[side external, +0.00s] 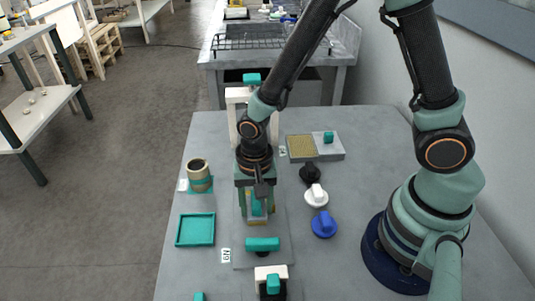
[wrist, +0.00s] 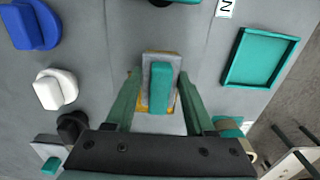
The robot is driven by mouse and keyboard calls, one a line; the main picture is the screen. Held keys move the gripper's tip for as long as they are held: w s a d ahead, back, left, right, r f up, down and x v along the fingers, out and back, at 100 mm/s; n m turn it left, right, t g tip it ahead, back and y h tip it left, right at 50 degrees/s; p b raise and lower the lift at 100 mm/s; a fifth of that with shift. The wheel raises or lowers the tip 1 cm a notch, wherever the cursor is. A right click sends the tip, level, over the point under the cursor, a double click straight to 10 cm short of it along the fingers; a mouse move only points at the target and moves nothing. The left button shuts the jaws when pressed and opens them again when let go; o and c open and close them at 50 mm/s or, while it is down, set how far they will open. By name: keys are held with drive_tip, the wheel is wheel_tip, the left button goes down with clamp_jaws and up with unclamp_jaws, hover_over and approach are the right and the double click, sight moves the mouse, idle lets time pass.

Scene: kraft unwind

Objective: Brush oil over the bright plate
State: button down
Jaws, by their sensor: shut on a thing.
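My gripper (wrist: 160,80) is shut on a grey block with a teal bar handle (wrist: 160,86) and yellowish edges; a finger lies along each side. In the side external view my gripper (side external: 257,208) points down over a long, pale grey plate (side external: 278,230) in the middle of the table. The held block (side external: 256,207) is partly hidden by the fingers, and I cannot tell whether it touches the plate. A tan cup with a teal band (side external: 199,175) stands on the left. No separate oil or brush can be made out.
An empty teal tray (side external: 195,230) lies at left. Black (side external: 310,173), white (side external: 316,195) and blue (side external: 323,224) knobs stand at right. A grey holder with a tan mesh pad (side external: 301,146) lies behind them. White frames stand at the far (side external: 234,108) and near (side external: 261,272) ends.

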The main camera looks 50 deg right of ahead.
drive_tip(key=shift+s, duration=0.3)
drive_tip(key=shift+w, duration=0.25)
drive_tip(key=shift+w, duration=0.1)
drive_tip(key=shift+w+d, duration=0.35)
drive_tip(key=shift+d, duration=0.05)
drive_tip(key=shift+w+d, duration=2.15)
drive_tip(key=shift+d, duration=0.1)
drive_tip(key=shift+r, duration=3)
